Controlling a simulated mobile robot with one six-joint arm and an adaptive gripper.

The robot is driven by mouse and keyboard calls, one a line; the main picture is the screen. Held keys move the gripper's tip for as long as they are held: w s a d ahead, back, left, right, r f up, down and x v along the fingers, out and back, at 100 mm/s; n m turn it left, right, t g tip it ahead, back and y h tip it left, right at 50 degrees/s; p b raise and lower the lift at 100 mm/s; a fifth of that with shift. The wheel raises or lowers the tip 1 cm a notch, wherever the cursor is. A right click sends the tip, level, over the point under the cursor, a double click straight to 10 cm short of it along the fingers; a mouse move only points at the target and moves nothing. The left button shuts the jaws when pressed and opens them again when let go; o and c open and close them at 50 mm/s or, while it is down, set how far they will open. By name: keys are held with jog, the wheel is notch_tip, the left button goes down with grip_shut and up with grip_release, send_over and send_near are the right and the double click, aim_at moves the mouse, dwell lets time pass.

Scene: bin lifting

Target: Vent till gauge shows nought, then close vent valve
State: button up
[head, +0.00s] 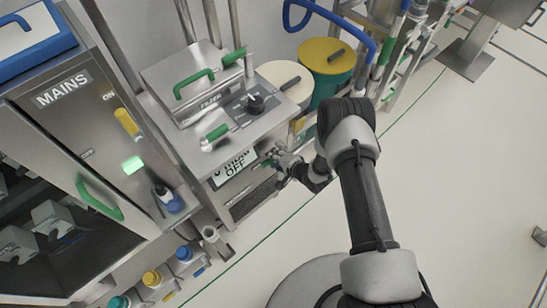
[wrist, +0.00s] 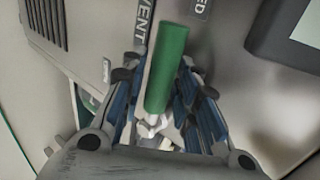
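A green vent handle (wrist: 167,70) stands between the fingers of my gripper (wrist: 163,82) in the wrist view, beside a label (wrist: 144,22) reading VENT. The right finger is very near the handle and a thin gap seems to show on the left; I cannot tell whether they grip it. In the head view my gripper (head: 278,163) is at the front of the steel unit (head: 246,205), just right of its display, and hides most of the handle. The display (head: 234,167) shows OFF on its lower line; its upper line is too small to read surely.
A cabinet marked MAINS (head: 62,88) stands left, with a green door handle (head: 100,198). A black knob (head: 255,103) and green handles (head: 194,83) are on the unit's top. Yellow-lidded (head: 327,55) and cream-lidded (head: 284,82) bins stand behind.

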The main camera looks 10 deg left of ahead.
jog(key=v, duration=1.2)
dwell(0.4)
